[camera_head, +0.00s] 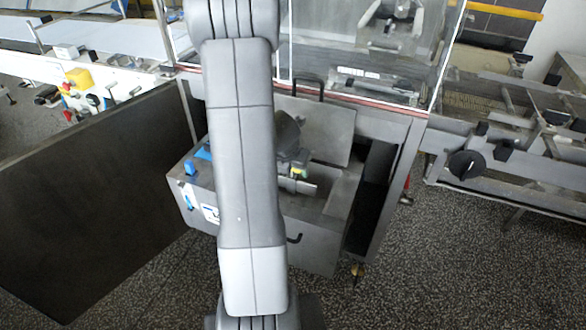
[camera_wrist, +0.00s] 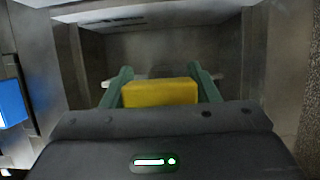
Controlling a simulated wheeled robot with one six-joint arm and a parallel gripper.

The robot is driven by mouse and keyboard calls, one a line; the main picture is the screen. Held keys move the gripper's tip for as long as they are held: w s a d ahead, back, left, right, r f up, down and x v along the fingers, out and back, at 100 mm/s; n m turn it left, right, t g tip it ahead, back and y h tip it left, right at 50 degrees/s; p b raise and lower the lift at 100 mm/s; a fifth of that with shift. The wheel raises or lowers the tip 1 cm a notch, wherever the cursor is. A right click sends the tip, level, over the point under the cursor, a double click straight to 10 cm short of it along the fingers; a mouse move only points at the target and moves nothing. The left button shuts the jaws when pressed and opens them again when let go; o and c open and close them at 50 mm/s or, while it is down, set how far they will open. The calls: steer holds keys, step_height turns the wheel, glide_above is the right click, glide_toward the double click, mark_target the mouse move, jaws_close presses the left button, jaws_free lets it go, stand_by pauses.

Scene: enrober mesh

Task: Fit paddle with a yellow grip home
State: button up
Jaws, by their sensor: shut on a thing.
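The yellow grip of the paddle (camera_wrist: 160,93) sits between the two green fingers of my gripper (camera_wrist: 162,88) in the wrist view. My gripper is shut on it. In the head view the gripper (camera_head: 299,170) is over the open grey metal tank, and a small bit of yellow shows at the fingers. A pale flat part of the paddle (camera_head: 297,186) shows just below the gripper. The rest of the paddle is hidden by the grip and my arm. I cannot tell whether it touches a seat in the tank.
A large dark panel (camera_head: 85,200) stands at left. A clear-walled machine (camera_head: 365,50) is behind. Speckled floor lies free at front right.

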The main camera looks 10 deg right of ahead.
mark_target(293, 191)
steer(key=shift+f+b, duration=4.55)
steer(key=shift+f, duration=0.35)
steer(key=shift+f+b, duration=0.45)
steer(key=shift+f, duration=0.1)
steer(key=o, duration=1.3)
steer(key=shift+c, duration=0.2)
steer(key=shift+s+r, duration=0.1)
steer(key=p+v, duration=0.7)
steer(key=v, duration=0.5)
steer(key=shift+r+p, duration=0.3)
steer(key=shift+p, duration=0.05)
steer(key=shift+s+a+r, duration=0.15)
steer(key=shift+s+r, duration=0.1)
steer(key=shift+r, duration=0.25)
steer(key=shift+f, duration=0.1)
